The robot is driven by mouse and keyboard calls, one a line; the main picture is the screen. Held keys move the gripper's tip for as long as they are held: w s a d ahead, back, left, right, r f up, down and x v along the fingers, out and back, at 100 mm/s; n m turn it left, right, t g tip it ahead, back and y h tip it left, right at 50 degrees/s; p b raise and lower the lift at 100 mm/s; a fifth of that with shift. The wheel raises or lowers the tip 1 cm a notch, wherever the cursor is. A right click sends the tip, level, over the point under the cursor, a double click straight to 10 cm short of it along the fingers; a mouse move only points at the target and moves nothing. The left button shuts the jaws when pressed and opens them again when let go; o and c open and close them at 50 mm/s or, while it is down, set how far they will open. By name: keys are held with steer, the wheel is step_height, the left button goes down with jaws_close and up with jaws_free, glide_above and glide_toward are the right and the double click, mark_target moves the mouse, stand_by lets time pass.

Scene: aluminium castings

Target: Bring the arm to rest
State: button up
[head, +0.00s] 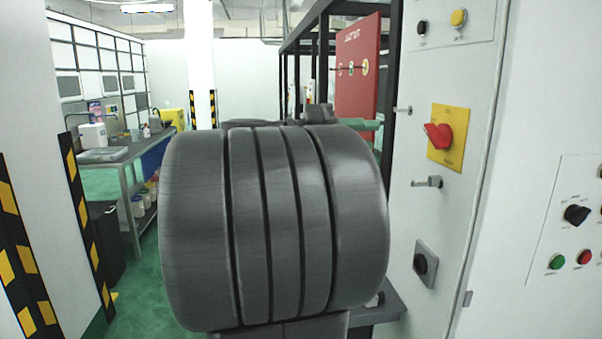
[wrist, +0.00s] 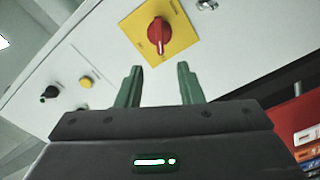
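My gripper (wrist: 159,69) shows in the wrist view with its two green fingers spread apart and nothing between them. The fingers point toward a grey cabinet front, with a red rotary switch (wrist: 158,31) on a yellow plate beyond the tips. I see a gap between the fingertips and the switch in the picture, but cannot tell how large it is. In the head view the red switch (head: 437,135) is on the cabinet at the right.
The grey control cabinet (head: 405,215) stands close on the right, with knobs, buttons and protruding latches. A red panel (head: 357,75) is on a dark frame behind. A workbench (head: 115,152) stands far left, near pillars with yellow-black striping. Green floor (head: 140,290) shows clear at left.

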mark_target(429, 135)
steer(key=d, duration=0.4)
steer(key=d+p, duration=0.1)
steer(key=d, duration=0.3)
steer(key=w+d, duration=0.1)
steer(key=d, duration=0.3)
steer(key=shift+d, duration=0.15)
